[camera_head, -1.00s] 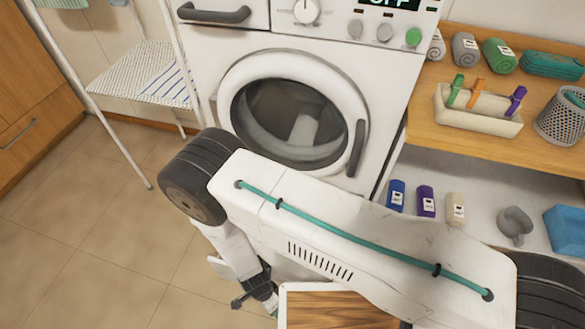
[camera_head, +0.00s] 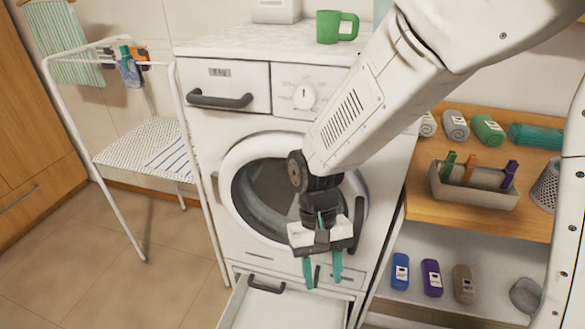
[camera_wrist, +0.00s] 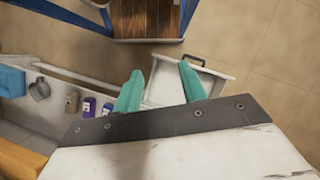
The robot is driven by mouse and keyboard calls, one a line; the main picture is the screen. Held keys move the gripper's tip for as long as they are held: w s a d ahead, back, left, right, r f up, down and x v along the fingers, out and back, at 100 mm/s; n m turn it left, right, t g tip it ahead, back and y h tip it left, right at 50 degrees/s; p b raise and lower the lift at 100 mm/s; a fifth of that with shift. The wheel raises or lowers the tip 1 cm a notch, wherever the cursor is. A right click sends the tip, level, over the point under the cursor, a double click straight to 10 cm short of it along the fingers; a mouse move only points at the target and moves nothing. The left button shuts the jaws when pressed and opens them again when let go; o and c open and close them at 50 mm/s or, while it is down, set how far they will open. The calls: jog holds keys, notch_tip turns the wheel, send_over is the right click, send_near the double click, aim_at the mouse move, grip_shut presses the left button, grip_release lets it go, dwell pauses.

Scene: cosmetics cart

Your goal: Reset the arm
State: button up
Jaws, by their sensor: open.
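My gripper (camera_head: 322,272) hangs in front of the white washing machine (camera_head: 228,165), its two teal fingers pointing down and spread apart. Nothing is between the fingers. In the wrist view my gripper (camera_wrist: 160,90) also shows open and empty, with a pulled-out white drawer (camera_wrist: 205,75) beyond the fingertips. In the head view the drawer (camera_head: 285,310) stands out below the machine, with a dark handle. My arm covers part of the machine's front and its round door.
A wooden shelf (camera_head: 425,205) at the right holds a clothespin box (camera_head: 470,190), rolled towels and a basket; bottles (camera_head: 431,277) stand below. A green mug (camera_head: 335,27) sits on the machine. A drying rack (camera_head: 130,160) stands left. The left floor (camera_head: 90,255) is clear.

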jog(key=s+d+r+m+t, duration=0.1)
jog(key=s+d+r+t, duration=0.2)
jog(key=d+r, duration=0.7)
jog(key=s+d+r+m+t+y, duration=0.1)
jog(key=s+d+r+t, duration=0.2)
jog(key=d+r, duration=0.6)
jog(key=shift+s+d+r+m, duration=0.3)
jog(key=shift+s+d+r, duration=0.1)
jog(key=shift+s+d, duration=0.65)
jog(key=shift+s+a, duration=0.1)
jog(key=shift+a, duration=0.15)
jog(key=shift+c, duration=0.5)
